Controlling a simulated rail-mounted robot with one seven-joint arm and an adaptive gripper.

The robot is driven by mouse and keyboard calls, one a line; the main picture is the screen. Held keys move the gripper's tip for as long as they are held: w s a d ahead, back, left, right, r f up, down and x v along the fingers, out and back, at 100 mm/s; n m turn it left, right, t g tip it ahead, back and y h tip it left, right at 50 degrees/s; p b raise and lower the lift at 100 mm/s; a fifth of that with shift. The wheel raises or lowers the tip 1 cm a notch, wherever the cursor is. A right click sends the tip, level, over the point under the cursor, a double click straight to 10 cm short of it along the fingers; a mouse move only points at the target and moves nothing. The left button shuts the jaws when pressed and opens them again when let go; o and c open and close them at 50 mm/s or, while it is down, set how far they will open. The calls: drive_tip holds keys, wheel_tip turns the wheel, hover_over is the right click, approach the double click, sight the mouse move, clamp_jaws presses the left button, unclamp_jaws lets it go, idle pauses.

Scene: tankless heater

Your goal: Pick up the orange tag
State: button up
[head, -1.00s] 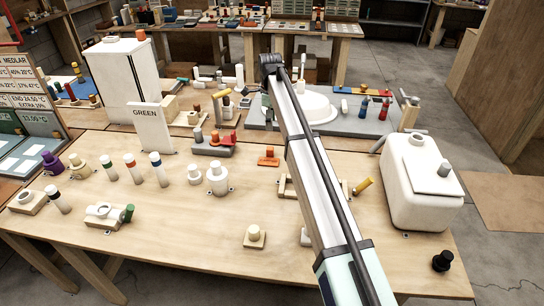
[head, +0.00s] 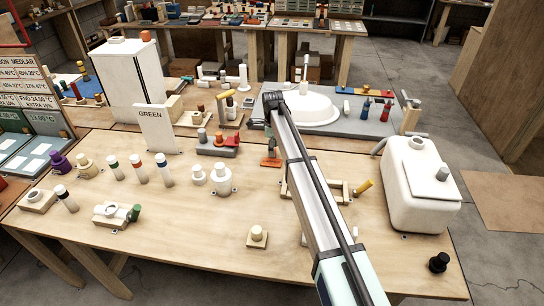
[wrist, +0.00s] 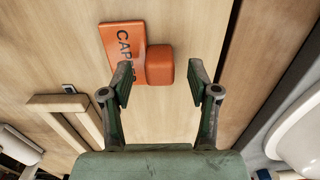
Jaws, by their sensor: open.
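The orange tag (head: 269,162) lies on the wooden table, left of my arm in the head view. In the wrist view the tag (wrist: 122,42) is a flat orange plate with dark letters starting "CAP", partly hidden, and a raised orange block (wrist: 160,66) at one side. My gripper (wrist: 160,80) is open and empty. The block appears in line with the gap between its fingertips; I cannot tell how much height separates them. In the head view my gripper (head: 272,146) is just above the tag, partly hidden by my arm.
A grey block with red and orange pieces (head: 218,146) stands close left of the tag. A wooden frame (head: 335,188) lies to the right, partly under my arm. A white tank (head: 418,185) is further right. The table front centre (head: 190,240) is fairly clear.

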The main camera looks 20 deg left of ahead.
wheel_tip(320, 180, down, 2)
drive_tip(key=shift+f, duration=0.1)
drive_tip(key=c, duration=1.1)
drive_tip(key=shift+c, duration=0.2)
